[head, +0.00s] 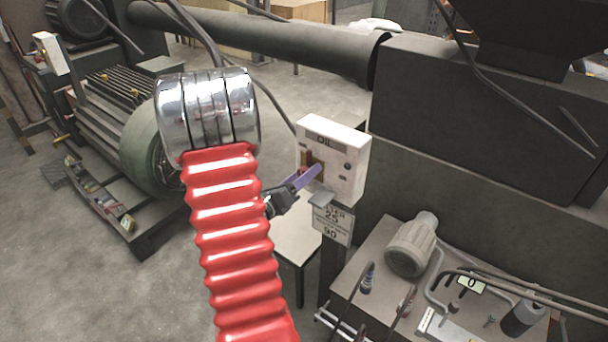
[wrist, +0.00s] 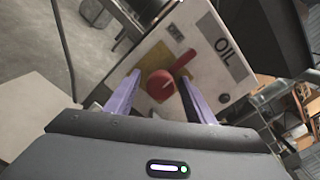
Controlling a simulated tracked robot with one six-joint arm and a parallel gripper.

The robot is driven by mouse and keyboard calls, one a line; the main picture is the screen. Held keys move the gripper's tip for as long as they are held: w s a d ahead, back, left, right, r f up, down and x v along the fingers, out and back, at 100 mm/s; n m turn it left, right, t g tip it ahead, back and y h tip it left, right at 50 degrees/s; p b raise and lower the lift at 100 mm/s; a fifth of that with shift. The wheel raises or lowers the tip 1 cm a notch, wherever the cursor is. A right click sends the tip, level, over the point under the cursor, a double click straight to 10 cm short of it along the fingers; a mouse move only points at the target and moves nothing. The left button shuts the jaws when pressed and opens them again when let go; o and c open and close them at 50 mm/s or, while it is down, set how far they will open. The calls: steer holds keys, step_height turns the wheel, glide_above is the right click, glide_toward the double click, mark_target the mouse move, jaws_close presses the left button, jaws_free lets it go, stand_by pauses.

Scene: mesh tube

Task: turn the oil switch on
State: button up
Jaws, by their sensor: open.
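The oil switch is a white box (head: 341,161) labelled OIL, on a post near the middle of the head view. In the wrist view, the box (wrist: 208,65) carries a red round knob (wrist: 161,86) with a short red lever pointing to the upper right, on a yellow plate. My gripper (head: 309,174) is at the front of the box, its purple fingers pointing at it. In the wrist view, my gripper (wrist: 159,74) is open, with the knob showing between its two fingers. I cannot tell whether a finger touches it. My arm hides part of the gripper in the head view.
A paper sign (head: 333,219) hangs just below the box. A bench (head: 348,277) with a grey motor (head: 411,246) and bent pipes stands at the lower right. A large dark machine (head: 470,110) is behind on the right. A green motor (head: 150,147) stands at the left.

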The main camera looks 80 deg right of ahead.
steer(key=c, duration=1.1)
steer(key=shift+o, duration=0.2)
steer(key=shift+m, duration=0.5)
steer(key=m, duration=0.3)
steer(key=shift+w+m, duration=0.1)
steer(key=shift+m, duration=0.2)
steer(key=m, duration=1.3)
steer(key=shift+f, duration=0.1)
